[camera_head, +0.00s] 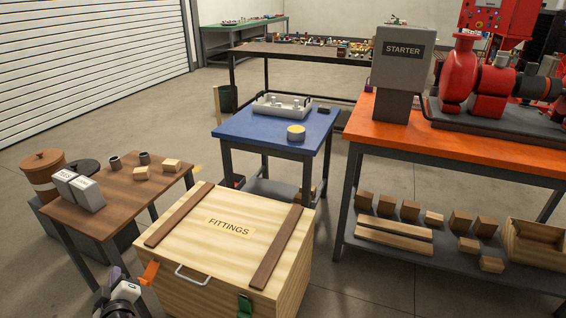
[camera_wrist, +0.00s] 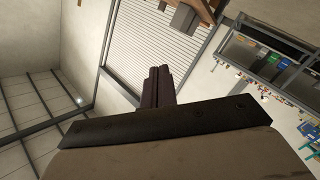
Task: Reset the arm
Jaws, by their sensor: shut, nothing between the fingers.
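My gripper (camera_head: 114,276) shows low at the left of the head view, beside the front left corner of the wooden FITTINGS chest (camera_head: 190,225). Its dark fingers are close to the orange tab on the chest's left side; I cannot tell whether they touch. In the wrist view the two dark fingers (camera_wrist: 158,82) lie together, shut, with nothing between them. The wrist camera looks tilted across the room toward the shutter door (camera_wrist: 150,30). The chest lid is closed, with a metal handle (camera_head: 192,275) and a green latch (camera_head: 244,306) at its front.
A small brown table (camera_head: 125,195) with grey boxes, cups and wooden blocks stands left of the chest. A blue table (camera_head: 270,130) with a white tray (camera_head: 282,105) stands behind it. An orange bench (camera_head: 460,150) with red pump gear is at right. Floor shows between them.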

